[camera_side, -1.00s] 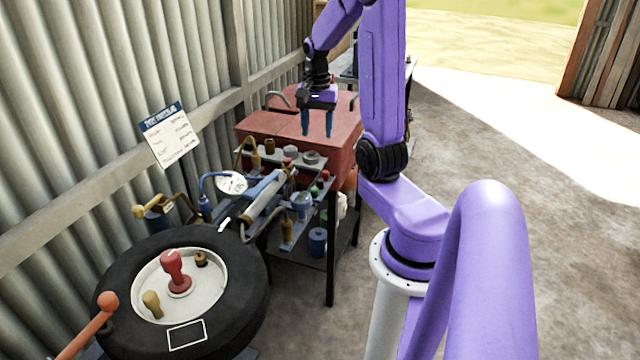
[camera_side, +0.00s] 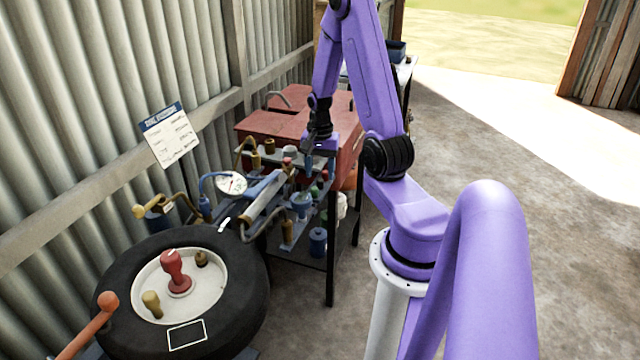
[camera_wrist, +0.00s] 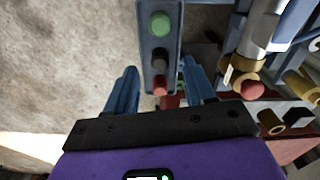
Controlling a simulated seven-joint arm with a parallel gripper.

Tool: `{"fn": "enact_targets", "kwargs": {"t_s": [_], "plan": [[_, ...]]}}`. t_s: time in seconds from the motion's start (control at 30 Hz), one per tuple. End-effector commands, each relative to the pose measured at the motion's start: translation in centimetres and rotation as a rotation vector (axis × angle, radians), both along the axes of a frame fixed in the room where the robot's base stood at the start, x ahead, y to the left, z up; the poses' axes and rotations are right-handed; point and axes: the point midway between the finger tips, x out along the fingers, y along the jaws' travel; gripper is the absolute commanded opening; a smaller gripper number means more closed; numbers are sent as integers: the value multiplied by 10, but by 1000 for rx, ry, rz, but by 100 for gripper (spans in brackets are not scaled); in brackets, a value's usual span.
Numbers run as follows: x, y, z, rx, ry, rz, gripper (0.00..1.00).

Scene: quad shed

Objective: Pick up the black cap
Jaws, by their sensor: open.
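The black cap (camera_wrist: 160,58) shows in the wrist view as a dark round top in a narrow blue-grey rack (camera_wrist: 147,36). A green cap (camera_wrist: 160,23) stands above it in the picture and a red cap (camera_wrist: 160,85) below it. My gripper (camera_wrist: 160,68) is open and empty, with one blue finger on each side of the rack, roughly level with the black and red caps. I cannot tell its height above the cap. In the side view my gripper (camera_side: 317,160) hangs at the cart's front, and the black cap cannot be made out there.
A metal cylinder with a brass collar (camera_wrist: 245,68) lies close to the right finger in the wrist view. A pressure gauge (camera_side: 231,184) and hoses are left of my gripper in the side view. A tyre (camera_side: 242,285) is nearer; the floor at right is clear.

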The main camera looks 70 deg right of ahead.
Motion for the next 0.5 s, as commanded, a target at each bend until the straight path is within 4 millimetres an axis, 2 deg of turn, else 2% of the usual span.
{"fn": "enact_targets", "kwargs": {"t_s": [0.2,0.5], "plan": [[0,0,-20,2,2,0,54],[0,0,-22,-1,0,0,54]]}}
